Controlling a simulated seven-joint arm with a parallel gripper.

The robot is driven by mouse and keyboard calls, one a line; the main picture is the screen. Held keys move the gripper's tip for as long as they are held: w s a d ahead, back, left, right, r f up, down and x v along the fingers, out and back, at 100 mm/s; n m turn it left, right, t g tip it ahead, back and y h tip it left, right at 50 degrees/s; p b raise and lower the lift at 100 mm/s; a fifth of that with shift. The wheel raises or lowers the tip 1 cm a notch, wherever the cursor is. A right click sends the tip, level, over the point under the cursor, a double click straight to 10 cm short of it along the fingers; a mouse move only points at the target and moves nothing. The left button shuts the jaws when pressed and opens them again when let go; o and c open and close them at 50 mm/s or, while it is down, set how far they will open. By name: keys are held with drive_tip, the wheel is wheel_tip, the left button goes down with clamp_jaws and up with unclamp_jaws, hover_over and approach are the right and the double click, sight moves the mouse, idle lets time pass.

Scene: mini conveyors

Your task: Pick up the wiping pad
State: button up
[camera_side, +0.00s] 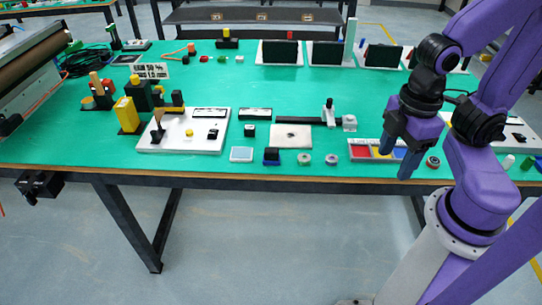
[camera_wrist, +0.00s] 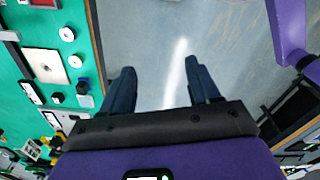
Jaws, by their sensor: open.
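I cannot tell for certain which item is the wiping pad. A small dark blue block (camera_side: 271,157) lies near the table's front edge, and it also shows in the wrist view (camera_wrist: 83,86). A flat pale blue-white square (camera_side: 241,154) lies just left of it in the side view. My gripper (camera_side: 396,162) is to the right of both, by the front edge near a tray with coloured sections. In the wrist view my gripper (camera_wrist: 160,78) is open and empty, with only floor between its fingers.
The green table (camera_side: 310,100) ends at a front edge. A beige plate (camera_side: 291,137) and two small round rolls (camera_side: 304,159) lie near the block. The coloured tray (camera_side: 362,151) is partly behind my gripper. A white board (camera_side: 170,137) with fittings stands left.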

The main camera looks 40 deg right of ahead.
drive_tip(key=shift+o, duration=0.3)
drive_tip(key=m, duration=0.4)
hover_over(271, 150)
wheel_tip(271, 150, down, 7)
drive_tip(key=f, duration=1)
drive_tip(key=shift+s+d+f, duration=0.1)
drive_tip(key=shift+s+f, duration=0.1)
drive_tip(key=shift+w+f, duration=0.2)
drive_tip(key=shift+f, duration=2.95)
drive_tip(key=c, duration=1.2)
